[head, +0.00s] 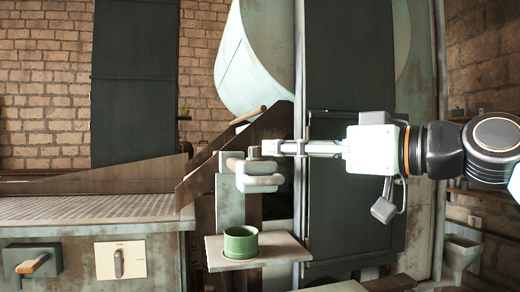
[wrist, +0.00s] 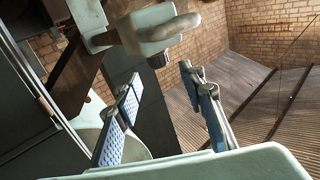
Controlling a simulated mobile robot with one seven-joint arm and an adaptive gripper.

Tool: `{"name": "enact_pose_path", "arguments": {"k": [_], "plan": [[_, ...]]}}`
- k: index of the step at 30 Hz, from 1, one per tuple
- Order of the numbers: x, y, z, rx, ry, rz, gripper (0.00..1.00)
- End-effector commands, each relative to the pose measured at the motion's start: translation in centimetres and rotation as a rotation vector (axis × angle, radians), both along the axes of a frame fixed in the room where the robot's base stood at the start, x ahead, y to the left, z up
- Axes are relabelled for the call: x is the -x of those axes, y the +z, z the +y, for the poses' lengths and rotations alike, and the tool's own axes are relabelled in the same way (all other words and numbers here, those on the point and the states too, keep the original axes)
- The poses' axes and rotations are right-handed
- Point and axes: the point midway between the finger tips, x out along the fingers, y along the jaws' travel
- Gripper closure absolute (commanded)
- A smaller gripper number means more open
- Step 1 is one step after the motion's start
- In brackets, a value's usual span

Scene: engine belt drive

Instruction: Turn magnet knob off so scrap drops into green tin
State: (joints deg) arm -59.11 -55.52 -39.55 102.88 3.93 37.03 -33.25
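The green tin (head: 240,243) stands upright on a small pale shelf (head: 280,249) in the head view. Above it, a pale block with a rounded lower body (head: 262,183) juts from a post; it looks like the magnet unit, and it also shows at the top of the wrist view (wrist: 165,28). A short dark cylinder (wrist: 158,60) sits on its side there; I cannot tell whether it is the knob. I cannot make out any scrap.
A perforated bench (head: 85,209) lies left, with a wooden-handled lever (head: 32,264) and a switch plate (head: 120,260) on its front. A brown sloping chute (head: 195,180) runs close behind the block. A dark panel (head: 345,210) stands behind my gripper.

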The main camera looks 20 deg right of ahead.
Motion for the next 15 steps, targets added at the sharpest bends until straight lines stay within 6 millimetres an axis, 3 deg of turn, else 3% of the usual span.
{"name": "enact_pose_path", "arguments": {"k": [9, 15], "plan": [[-4.4, 0.0, 3.4, 0.001, 0.001, 0.001, 0.63], [-5.4, 0.1, 4.0, -0.001, -0.001, -0.002, 0.63]]}}
